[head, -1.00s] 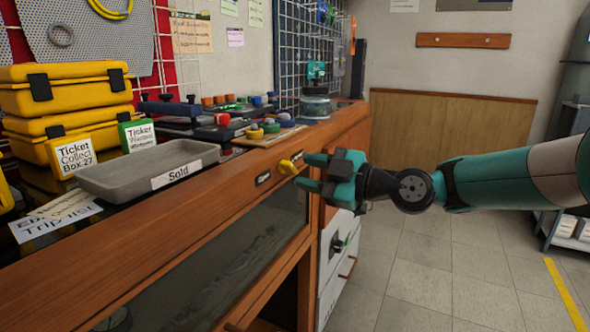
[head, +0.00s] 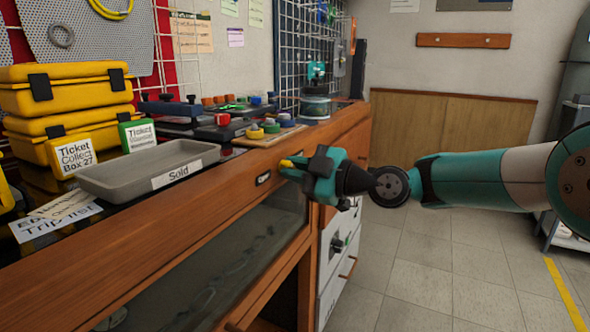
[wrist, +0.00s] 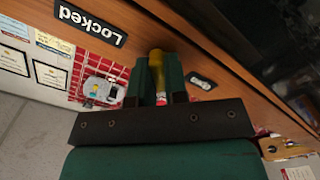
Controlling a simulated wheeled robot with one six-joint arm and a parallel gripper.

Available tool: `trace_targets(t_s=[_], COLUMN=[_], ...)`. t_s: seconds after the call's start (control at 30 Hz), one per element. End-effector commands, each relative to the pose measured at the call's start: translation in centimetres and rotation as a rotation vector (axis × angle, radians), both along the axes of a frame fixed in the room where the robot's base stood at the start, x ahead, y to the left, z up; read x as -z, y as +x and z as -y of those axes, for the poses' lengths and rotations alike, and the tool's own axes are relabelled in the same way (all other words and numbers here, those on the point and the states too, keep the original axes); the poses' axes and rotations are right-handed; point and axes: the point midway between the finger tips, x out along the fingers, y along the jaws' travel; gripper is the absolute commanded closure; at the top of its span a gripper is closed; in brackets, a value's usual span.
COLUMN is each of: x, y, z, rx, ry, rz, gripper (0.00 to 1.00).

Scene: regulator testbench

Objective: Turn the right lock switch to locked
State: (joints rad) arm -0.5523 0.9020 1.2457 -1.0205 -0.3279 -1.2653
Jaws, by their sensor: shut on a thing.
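The yellow lock switch (head: 286,163) sits on the wooden front edge of the bench, partly hidden by my gripper (head: 293,169) in the head view. In the wrist view the yellow switch (wrist: 156,60) stands between the two green fingers of my gripper (wrist: 158,78), which is shut on it. A black "Locked" label (wrist: 90,23) is on the wood to one side of the switch in the wrist view. On the other side is a small plate (wrist: 201,82), too small to read.
A grey tray marked "Sold" (head: 112,181) and yellow cases (head: 65,95) stand on the bench top (head: 215,187). A glass-fronted compartment (head: 215,265) lies below the wooden edge. White drawers (head: 335,265) are beneath my gripper.

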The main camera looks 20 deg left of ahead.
Motion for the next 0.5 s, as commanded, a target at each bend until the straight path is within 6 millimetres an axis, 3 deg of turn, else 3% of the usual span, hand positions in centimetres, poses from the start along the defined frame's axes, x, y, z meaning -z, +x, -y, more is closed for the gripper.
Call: trace_targets(t_s=[0.27,0.5], x=[0.01,-0.01], y=[-0.01,-0.04], z=[0.04,0.04], rx=[-0.001,-0.001], ry=[0.006,0.021], rz=[-0.086,-0.267], gripper=[1.0,1.0])
